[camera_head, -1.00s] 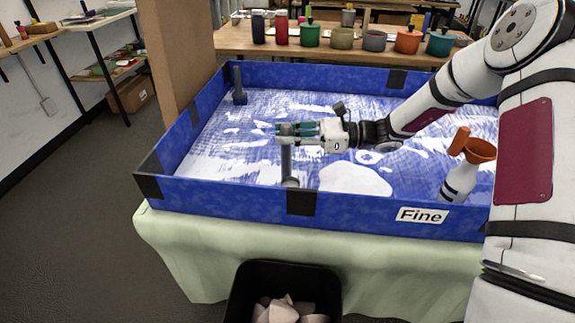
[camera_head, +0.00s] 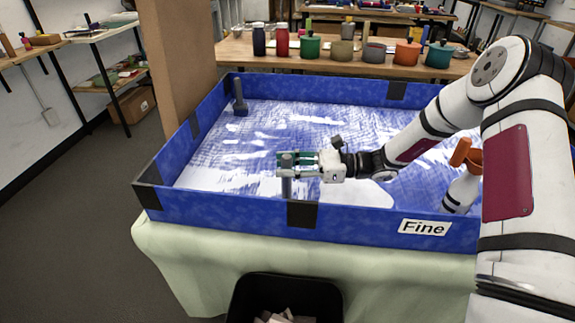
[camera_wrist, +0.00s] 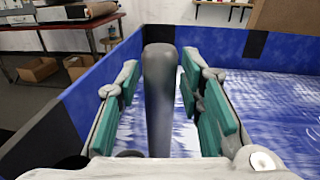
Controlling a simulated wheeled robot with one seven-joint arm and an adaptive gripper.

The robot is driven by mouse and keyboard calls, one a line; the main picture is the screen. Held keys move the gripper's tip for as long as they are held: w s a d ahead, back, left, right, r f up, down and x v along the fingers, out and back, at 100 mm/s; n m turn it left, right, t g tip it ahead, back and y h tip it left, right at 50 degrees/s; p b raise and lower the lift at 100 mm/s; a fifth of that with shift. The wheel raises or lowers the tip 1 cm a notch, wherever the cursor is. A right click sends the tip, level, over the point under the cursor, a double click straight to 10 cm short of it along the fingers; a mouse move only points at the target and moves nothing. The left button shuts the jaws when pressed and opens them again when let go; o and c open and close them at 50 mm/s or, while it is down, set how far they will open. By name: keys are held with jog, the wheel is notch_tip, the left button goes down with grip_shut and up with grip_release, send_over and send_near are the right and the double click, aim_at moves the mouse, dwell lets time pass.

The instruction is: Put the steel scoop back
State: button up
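A grey upright handle (camera_head: 286,188) stands near the front wall of the blue-walled tray (camera_head: 380,222). It looks like the steel scoop's handle, but its lower end is hidden behind the wall, so I cannot be sure. My gripper (camera_head: 298,163) is level around its upper part, with the rounded top showing between the fingers. In the wrist view the grey handle (camera_wrist: 160,105) stands upright between the green finger pads. A gap shows on its left and a very narrow one on its right. The fingers look open.
A second grey upright tool (camera_head: 239,98) stands at the tray's back left corner. A white bottle (camera_head: 462,190) with an orange funnel is at the right, near my arm. A black bin (camera_head: 285,285) stands in front. Several coloured pots line the back table (camera_head: 232,58).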

jog(key=shift+r, duration=0.15)
jog(key=shift+d, duration=0.35)
jog(key=d, duration=0.7)
jog(key=s+a+r+n+g+h, duration=0.1)
jog(key=s+r+n+g+h, duration=0.1)
jog(key=s+r+n+h, duration=0.5)
jog(key=s+a+r+n+g+h, duration=0.1)
jog(key=s+r+n+g+h, duration=0.2)
jog(key=s, duration=0.8)
jog(key=s+d+r+n+t+h, duration=0.2)
jog(key=s+d+n+t+h, duration=0.1)
jog(key=s, duration=0.6)
jog(key=s+d+r+n+t+h, duration=0.2)
jog(key=s+d+n+t+h, duration=0.1)
jog(key=s+d, duration=0.4)
jog(key=s+n+h, duration=0.1)
jog(key=s+n, duration=0.1)
jog(key=shift+s+r+n+h, duration=0.3)
jog(key=shift+r+n+h, duration=0.1)
